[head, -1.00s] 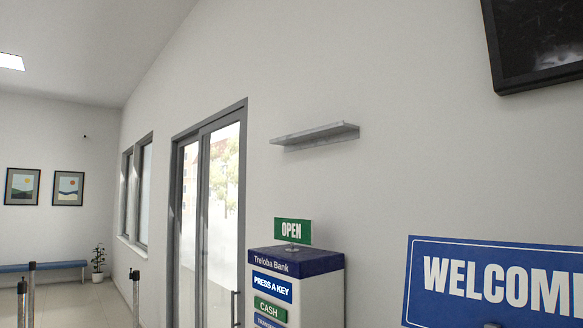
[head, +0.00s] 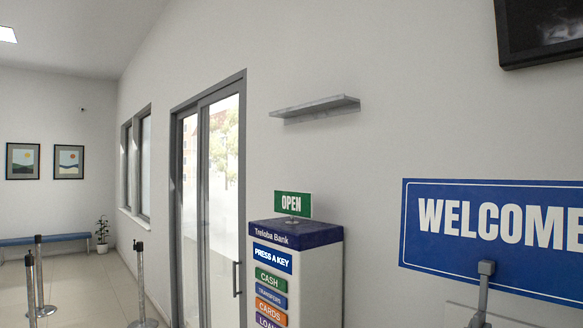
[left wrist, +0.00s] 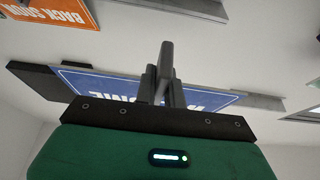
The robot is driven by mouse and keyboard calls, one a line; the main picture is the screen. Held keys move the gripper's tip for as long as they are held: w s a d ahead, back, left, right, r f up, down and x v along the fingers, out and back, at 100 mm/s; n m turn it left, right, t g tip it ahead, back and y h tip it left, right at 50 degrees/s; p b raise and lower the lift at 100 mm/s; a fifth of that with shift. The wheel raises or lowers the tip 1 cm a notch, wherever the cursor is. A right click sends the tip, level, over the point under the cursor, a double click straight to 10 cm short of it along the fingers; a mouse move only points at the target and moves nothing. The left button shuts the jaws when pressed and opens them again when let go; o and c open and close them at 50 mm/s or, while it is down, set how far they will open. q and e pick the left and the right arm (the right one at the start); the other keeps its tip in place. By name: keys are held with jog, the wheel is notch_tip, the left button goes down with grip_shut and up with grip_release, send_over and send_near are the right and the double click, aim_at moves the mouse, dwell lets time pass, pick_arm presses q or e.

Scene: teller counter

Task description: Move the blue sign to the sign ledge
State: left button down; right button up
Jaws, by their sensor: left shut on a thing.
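The blue WELCOME sign (head: 437,240) is at the right of the head view, its right end cut off by the picture edge. My left gripper (head: 486,268) is shut on it near its lower edge. In the left wrist view the fingers (left wrist: 163,75) stand in front of the blue sign (left wrist: 98,82), whose lettering is upside down there and partly hidden. A narrow grey ledge (head: 315,108) is fixed on the wall left of the sign and higher, apart from it. Its top looks bare. My right gripper is not in view.
A dark screen (head: 540,30) hangs at upper right. An orange BACK SOON sign (left wrist: 50,12) shows in the left wrist view. Wall between ledge and blue sign is clear.

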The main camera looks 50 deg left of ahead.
aim_at(476, 317)
pick_arm(q)
jog(key=shift+r, duration=0.15)
jog(key=shift+t, duration=0.4)
jog(key=shift+w+r+p, duration=0.15)
jog(key=shift+r+p, duration=0.15)
jog(key=shift+r, duration=0.75)
jog(key=shift+w+r+p, duration=0.1)
jog(key=shift+r+p, duration=0.15)
jog(key=shift+r, duration=0.75)
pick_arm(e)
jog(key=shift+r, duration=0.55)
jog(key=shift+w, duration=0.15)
